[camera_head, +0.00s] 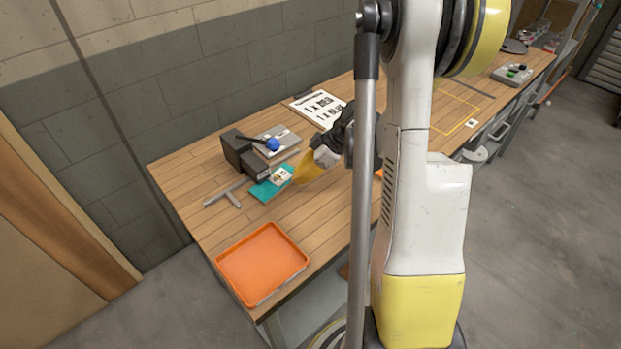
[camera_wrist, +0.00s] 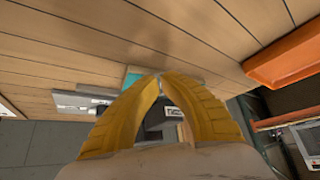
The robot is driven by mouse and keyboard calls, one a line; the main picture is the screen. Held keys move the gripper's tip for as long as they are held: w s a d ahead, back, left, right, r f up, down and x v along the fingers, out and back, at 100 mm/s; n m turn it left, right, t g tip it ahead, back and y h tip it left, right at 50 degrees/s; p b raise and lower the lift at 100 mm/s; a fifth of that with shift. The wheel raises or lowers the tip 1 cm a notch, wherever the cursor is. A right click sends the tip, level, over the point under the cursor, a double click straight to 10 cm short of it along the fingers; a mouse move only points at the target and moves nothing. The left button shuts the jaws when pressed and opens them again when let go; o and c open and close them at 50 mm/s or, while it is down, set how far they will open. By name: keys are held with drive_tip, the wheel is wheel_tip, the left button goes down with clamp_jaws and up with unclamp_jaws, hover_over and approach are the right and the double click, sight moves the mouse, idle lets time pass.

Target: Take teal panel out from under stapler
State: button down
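The teal panel (camera_head: 263,190) lies on the wooden bench, with a white label (camera_head: 281,175) on its right part. A dark grey, blocky device with a black lever and a blue knob (camera_head: 272,143) stands just behind the panel. I cannot tell for sure whether it is the stapler, or whether it rests on the panel. My gripper (camera_head: 297,182) is low at the panel's right end, its yellow fingers pointing down. In the wrist view, the fingertips (camera_wrist: 161,76) nearly meet. A bit of the teal panel (camera_wrist: 132,79) shows beside them. Whether its edge is between them is hidden.
A grey T-shaped tool (camera_head: 228,193) lies left of the panel. An orange tray (camera_head: 262,262) sits at the bench's near left corner and also shows in the wrist view (camera_wrist: 290,55). A printed sign (camera_head: 318,107) lies behind. Bare bench lies between panel and tray.

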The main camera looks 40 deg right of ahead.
sight(277, 181)
drive_tip(key=w+a+b, duration=0.1)
drive_tip(key=w+a, duration=0.2)
drive_tip(key=w, duration=0.1)
drive_tip(key=shift+a, duration=0.4)
drive_tip(key=shift+w+a+f+b, duration=0.2)
drive_tip(key=shift+f+b, duration=0.45)
drive_tip(key=shift+s+d+f, duration=0.1)
drive_tip(key=shift+s, duration=0.1)
drive_tip(key=s+d, duration=0.8)
drive_tip(key=shift+s+f+b, duration=0.1)
drive_tip(key=shift+s+b, duration=0.2)
drive_tip(key=shift+b, duration=0.05)
